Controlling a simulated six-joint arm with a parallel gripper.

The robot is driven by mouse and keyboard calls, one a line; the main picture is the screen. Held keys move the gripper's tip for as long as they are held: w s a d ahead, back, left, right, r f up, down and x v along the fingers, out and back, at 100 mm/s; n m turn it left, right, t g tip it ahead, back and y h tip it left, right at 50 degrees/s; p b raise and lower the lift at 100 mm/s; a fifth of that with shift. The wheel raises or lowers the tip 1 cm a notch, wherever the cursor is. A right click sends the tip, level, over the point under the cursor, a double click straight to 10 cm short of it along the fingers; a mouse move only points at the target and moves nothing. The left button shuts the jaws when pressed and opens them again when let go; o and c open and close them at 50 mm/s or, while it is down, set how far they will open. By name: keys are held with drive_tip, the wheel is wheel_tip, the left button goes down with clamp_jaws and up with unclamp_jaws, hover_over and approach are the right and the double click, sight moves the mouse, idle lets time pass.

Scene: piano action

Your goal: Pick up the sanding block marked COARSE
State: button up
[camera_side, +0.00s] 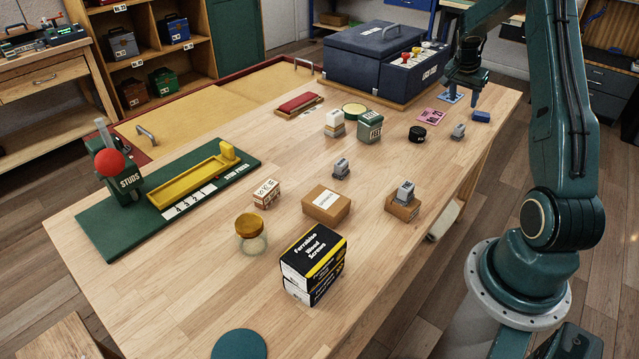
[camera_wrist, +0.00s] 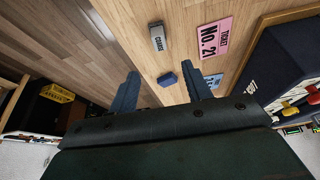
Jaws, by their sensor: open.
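My gripper (camera_side: 463,96) is open and empty above the table, up and behind that block in the side view. In the wrist view, my gripper (camera_wrist: 161,76) shows two spread fingers with a small blue block (camera_wrist: 167,79) seen between them, lower down on the table.
A pink ticket card (camera_side: 433,116) and a blue card (camera_side: 451,97) lie nearby. A black round item (camera_side: 417,134) is left of the grey block. A large blue case (camera_side: 372,62) stands behind.

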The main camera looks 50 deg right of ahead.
sight(460, 126)
drive_tip(key=shift+x, duration=4.2)
drive_tip(key=shift+x, duration=2.6)
drive_tip(key=shift+a, duration=0.1)
clamp_jaws()
